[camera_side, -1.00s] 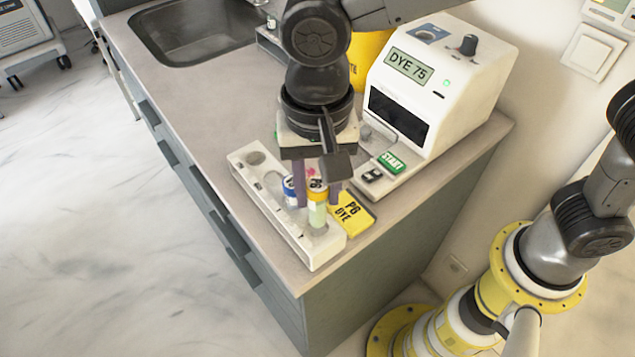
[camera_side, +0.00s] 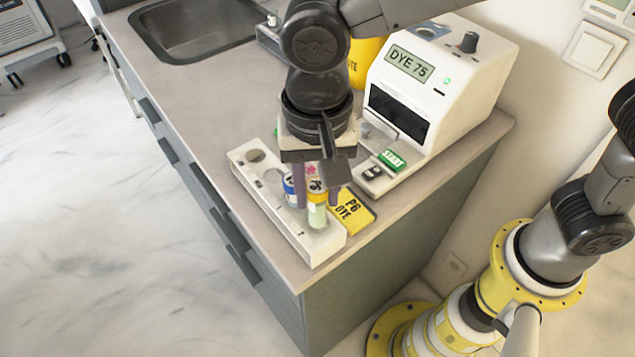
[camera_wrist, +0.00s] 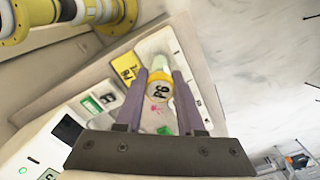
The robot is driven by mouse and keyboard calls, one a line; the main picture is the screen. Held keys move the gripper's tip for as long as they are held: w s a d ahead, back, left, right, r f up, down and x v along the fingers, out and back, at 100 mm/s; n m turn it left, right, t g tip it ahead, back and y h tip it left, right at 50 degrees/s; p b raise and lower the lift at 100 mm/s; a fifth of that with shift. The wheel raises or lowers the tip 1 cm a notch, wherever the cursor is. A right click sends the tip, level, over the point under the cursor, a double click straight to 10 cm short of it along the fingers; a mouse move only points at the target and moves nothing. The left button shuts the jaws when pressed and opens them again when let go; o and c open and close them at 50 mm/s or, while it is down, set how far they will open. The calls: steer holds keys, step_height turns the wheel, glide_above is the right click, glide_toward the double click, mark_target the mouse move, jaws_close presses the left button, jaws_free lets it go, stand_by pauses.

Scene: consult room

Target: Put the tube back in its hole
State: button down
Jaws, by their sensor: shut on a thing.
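The tube (camera_side: 317,212) has a yellow cap marked P6 and a pale green body. It stands upright over the near end of the white rack (camera_side: 248,185), its lower end at the rack's top. I cannot tell how far it is inside a hole. My gripper (camera_side: 317,197) points down with its purple fingers on both sides of the cap. In the wrist view the P6 cap (camera_wrist: 160,88) sits between the fingertips (camera_wrist: 160,80). A blue-capped tube (camera_side: 290,186) stands in the rack just left of it, partly behind a finger.
A yellow P6 DYE card (camera_side: 352,211) lies right of the rack. The white DYE 75 machine (camera_side: 450,85) with a green START button (camera_side: 391,160) stands behind it. A sink (camera_side: 195,30) is at the far left. The counter left of the rack is clear.

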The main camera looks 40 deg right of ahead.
mark_target(317, 209)
steer(key=shift+f, duration=1.95)
steer(key=shift+c, duration=2.2)
jaws_free()
step_height(317, 209, up, 14)
steer(key=shift+f, duration=0.1)
